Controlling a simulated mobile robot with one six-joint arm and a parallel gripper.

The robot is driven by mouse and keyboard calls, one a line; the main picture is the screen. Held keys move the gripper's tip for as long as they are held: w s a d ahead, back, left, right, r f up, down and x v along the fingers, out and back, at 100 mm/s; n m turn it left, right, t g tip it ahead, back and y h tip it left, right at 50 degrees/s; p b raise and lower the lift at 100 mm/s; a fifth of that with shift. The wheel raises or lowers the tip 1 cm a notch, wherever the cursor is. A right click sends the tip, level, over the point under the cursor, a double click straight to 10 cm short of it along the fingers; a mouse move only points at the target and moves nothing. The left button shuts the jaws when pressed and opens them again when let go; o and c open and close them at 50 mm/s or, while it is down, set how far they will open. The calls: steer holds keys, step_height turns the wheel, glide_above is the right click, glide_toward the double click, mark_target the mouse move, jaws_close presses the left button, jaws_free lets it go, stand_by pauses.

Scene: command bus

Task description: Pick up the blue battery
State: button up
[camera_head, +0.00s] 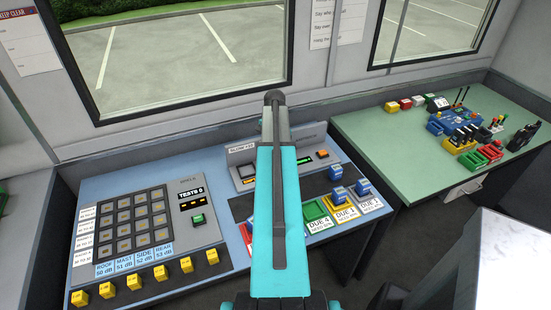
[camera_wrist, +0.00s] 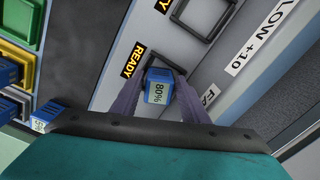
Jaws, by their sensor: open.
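In the wrist view a blue battery (camera_wrist: 158,88) with a pale 80% label sits between the fingers of my gripper (camera_wrist: 160,100). The fingers are apart, one on each side of it; I cannot tell whether either touches it. A second blue battery (camera_wrist: 45,119) with a pale label shows at the left of the wrist view, and part of another (camera_wrist: 9,72) above it. In the head view, blue batteries (camera_head: 336,173) (camera_head: 363,187) stand at the right of the blue console. My arm hides my gripper and the battery between its fingers there.
The blue console (camera_head: 225,262) has a keypad (camera_head: 133,222) and a row of yellow blocks at its front. Coloured trays (camera_head: 317,208) sit at its right. The wrist view shows a READY sign (camera_wrist: 133,60) beside the battery. A green table (camera_head: 395,155) with small items stands right.

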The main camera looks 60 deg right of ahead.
steer(key=c, duration=0.9)
steer(key=shift+r, duration=0.2)
steer(key=shift+r+b, duration=1.35)
steer(key=shift+r, duration=3.5)
